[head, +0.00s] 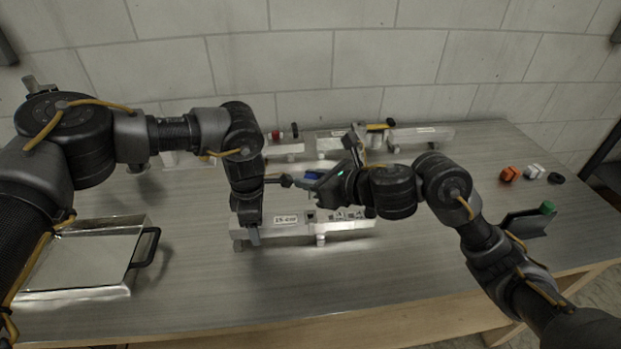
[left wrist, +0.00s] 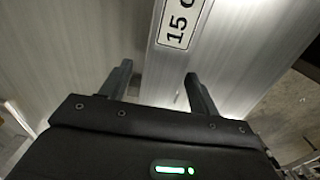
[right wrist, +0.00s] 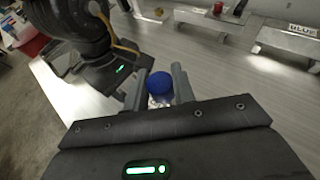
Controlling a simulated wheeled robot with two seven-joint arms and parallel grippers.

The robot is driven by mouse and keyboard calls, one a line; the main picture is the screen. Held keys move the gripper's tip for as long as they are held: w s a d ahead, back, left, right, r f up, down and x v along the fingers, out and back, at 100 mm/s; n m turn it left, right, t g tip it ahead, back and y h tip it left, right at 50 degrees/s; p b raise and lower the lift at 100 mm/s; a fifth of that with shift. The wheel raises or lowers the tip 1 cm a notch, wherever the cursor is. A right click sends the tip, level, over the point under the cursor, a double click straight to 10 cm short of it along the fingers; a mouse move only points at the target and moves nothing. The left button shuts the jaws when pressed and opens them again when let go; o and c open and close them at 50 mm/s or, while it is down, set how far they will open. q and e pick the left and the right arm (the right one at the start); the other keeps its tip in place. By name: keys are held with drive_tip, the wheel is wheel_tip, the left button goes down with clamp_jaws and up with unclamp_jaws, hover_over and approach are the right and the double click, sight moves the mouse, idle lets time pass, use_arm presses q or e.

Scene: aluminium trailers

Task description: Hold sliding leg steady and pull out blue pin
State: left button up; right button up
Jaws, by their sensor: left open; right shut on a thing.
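The near aluminium trailer (head: 345,226) lies in the middle of the table, with a "15 cm" label on its front. My left gripper (left wrist: 158,88) points down at its left end. Its fingers are open, with the labelled aluminium part (left wrist: 172,75) in front of and partly between them. I cannot tell which part is the sliding leg. My right gripper (head: 306,183) reaches in from the right above the trailer. In the right wrist view its fingers (right wrist: 161,88) are shut on the blue pin (right wrist: 159,80). Whether the pin is still seated is hidden.
More aluminium trailers (head: 425,135) stand along the back wall. A metal tray (head: 85,292) with a black handle is at the front left. Small orange (head: 510,173) and white (head: 533,171) blocks lie at the right. A dark holder (head: 528,222) stands near the right edge.

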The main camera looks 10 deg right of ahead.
use_arm(q)
wheel_tip(320, 180, up, 12)
idle(0.6)
